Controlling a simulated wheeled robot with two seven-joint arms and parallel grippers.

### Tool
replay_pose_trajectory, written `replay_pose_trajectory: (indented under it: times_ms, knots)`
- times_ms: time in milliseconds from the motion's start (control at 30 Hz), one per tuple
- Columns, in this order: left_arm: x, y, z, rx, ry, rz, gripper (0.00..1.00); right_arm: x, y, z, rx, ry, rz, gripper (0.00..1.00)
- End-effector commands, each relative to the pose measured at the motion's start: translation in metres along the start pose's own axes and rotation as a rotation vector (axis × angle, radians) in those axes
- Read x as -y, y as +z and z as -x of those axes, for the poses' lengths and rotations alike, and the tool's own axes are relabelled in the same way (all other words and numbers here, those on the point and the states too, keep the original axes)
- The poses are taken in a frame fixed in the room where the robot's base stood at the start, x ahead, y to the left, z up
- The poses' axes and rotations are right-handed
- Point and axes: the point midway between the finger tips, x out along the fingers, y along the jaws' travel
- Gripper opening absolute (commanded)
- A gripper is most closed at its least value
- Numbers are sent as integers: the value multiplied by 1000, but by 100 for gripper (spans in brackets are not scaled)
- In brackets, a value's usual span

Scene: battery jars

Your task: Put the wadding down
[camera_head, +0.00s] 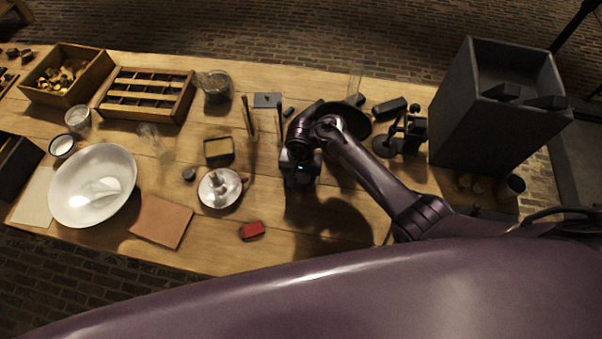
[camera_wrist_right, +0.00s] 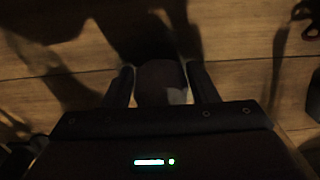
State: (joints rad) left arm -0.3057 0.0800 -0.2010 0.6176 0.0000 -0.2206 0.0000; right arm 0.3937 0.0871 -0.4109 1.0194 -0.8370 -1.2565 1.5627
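In the right wrist view a dim, dark grey lump, taken as the wadding (camera_wrist_right: 160,80), fills the gap between the two fingers of my right gripper (camera_wrist_right: 163,84). The fingers are shut on its sides. Its colour and texture are hard to tell in the shadow. In the head view my right gripper (camera_head: 301,183) points down over the middle of the wooden table (camera_head: 265,212), right of a white candle holder. The wadding is hidden there by the gripper. I cannot tell the exact height above the wood. My left gripper is not in view.
A white bowl (camera_head: 117,170) stands far left. A tall grey box (camera_head: 460,140) stands right. Bare wood lies in front of the gripper.

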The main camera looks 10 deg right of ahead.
Motion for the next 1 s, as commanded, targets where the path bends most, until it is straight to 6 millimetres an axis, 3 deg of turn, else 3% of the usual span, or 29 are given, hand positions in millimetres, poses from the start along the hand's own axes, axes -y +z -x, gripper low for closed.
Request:
replay_pose_trajectory:
  times_ms: [300, 700, 1000]
  knots:
    - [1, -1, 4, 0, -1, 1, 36, 1, 0, 10, -1, -3, -1, 64]
    - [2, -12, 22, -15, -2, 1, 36, 2, 1, 92, 0, -6, -2, 64]
    - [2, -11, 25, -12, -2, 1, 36, 1, 0, 123, 0, -2, 0, 64]
